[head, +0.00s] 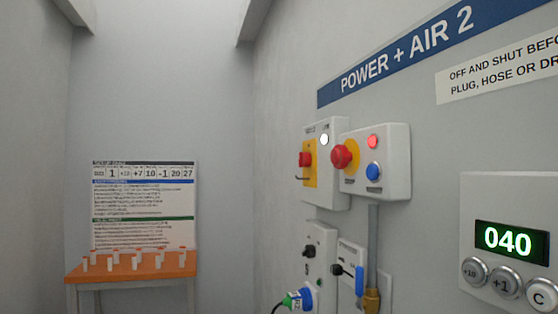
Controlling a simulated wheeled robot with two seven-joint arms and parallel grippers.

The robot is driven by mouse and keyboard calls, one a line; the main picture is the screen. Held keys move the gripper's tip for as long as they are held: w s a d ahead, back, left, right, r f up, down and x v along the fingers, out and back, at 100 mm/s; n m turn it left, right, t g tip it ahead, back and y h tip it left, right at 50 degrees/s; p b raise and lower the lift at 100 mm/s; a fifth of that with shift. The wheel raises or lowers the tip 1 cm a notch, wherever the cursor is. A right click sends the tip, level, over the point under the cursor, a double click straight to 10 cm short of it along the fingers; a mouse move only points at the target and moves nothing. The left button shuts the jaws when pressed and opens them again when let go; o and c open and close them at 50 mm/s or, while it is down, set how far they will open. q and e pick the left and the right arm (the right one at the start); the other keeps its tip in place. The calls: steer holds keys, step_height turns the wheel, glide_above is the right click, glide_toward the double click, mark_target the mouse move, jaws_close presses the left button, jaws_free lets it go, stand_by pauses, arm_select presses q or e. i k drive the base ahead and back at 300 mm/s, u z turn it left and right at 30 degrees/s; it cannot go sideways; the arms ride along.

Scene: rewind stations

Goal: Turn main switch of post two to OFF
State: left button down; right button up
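Under the blue sign reading POWER + AIR 2 (408,50), a pale box (334,190) on the right wall carries the main switch (305,160), a red knob on a yellow plate. Its position marks are too small to read. A white lamp (324,139) above it looks lit. Beside it, a second box (396,188) bears a red mushroom button (345,156) on yellow, a red lamp or button (372,142) and a blue button (373,171). Neither of my grippers is in view.
Below are a socket box (319,240) with a blue and green plug (299,299), and a blue-handled valve (359,280) on a grey pipe. A display box (509,190) reads 040. An orange table (130,268) with several pegs stands at the back left.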

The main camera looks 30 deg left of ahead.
mark_target(305, 159)
steer(key=k, duration=0.15)
steer(key=u, duration=2.15)
steer(key=i, duration=3.7)
steer(key=z, duration=3.05)
